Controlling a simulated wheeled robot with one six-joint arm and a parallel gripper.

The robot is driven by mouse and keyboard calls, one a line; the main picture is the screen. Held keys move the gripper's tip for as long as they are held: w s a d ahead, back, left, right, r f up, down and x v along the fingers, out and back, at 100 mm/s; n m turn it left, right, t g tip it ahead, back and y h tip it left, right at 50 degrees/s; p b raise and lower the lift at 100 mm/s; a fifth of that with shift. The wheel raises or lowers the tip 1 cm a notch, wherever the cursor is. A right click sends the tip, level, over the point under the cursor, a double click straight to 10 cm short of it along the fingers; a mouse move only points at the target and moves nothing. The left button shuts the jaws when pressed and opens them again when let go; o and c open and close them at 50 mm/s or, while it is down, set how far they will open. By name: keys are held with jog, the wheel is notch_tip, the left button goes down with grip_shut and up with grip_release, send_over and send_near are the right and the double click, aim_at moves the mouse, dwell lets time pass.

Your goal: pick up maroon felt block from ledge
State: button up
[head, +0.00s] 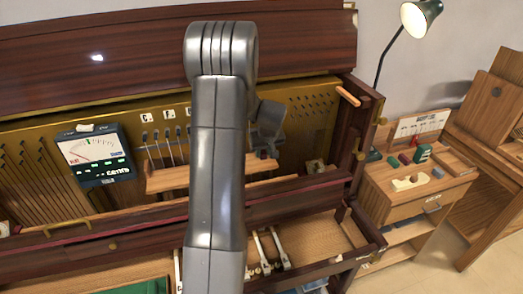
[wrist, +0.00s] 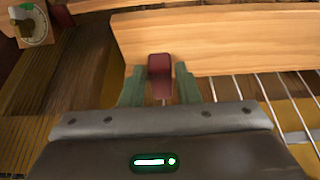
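The maroon felt block (wrist: 160,72) sits between the two green fingers of my gripper (wrist: 161,88) in the wrist view. The fingers lie close against its left and right sides, and the gripper looks shut on it. In that view the block overlaps the edge of the pale wooden ledge (wrist: 230,45); I cannot tell whether it touches the ledge. In the head view my gripper (head: 265,152) points down over the right part of the ledge (head: 170,180). The block cannot be made out there, and my arm hides part of the ledge.
A meter (head: 92,155) stands left of the ledge inside the piano. Upright wires (head: 155,148) rise behind the ledge. A wooden side cabinet (head: 415,205) at the right holds small coloured blocks. A lamp (head: 418,18) stands behind it.

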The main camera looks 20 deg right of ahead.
jog(key=shift+w+f, duration=0.1)
jog(key=shift+f, duration=0.15)
jog(key=shift+c, duration=0.4)
jog(key=c, duration=0.5)
jog(key=shift+r, duration=0.1)
jog(key=shift+c, duration=0.2)
